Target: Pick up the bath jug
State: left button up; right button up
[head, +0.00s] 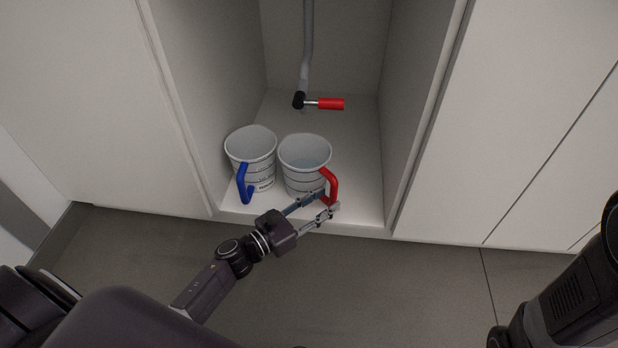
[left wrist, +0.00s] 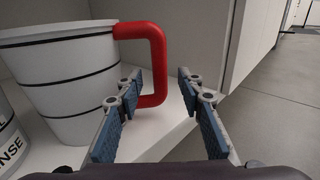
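Two white jugs with dark rings stand upright side by side in the open cabinet. One jug has a red handle (head: 305,153), the other a blue handle (head: 250,144). I cannot tell which is the bath jug. In the left wrist view the red-handled jug (left wrist: 62,75) fills the left, and part of a label ending "NSE" shows on the neighbouring jug (left wrist: 8,140). My left gripper (head: 329,203) is at the red handle (head: 332,184). In the left wrist view its fingers (left wrist: 160,82) are apart, with the handle's upright bar (left wrist: 157,65) showing between them. My right gripper is out of view.
The cabinet floor (head: 358,190) is free to the right of the jugs. A grey pipe (head: 308,45) with a red lever (head: 330,103) comes down behind them. Side walls bound the opening, with closed white panels (head: 520,110) on the right.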

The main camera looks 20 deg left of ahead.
aim_at(333, 196)
pick_arm(q)
jog(key=x, duration=0.1)
jog(key=b+x, duration=0.1)
jog(key=x, duration=0.1)
jog(key=shift+w+d+f, duration=0.1)
jog(key=shift+w+f, duration=0.1)
jog(key=shift+w, duration=0.1)
grip_shut()
jog(key=shift+r, duration=0.2)
dwell(0.3)
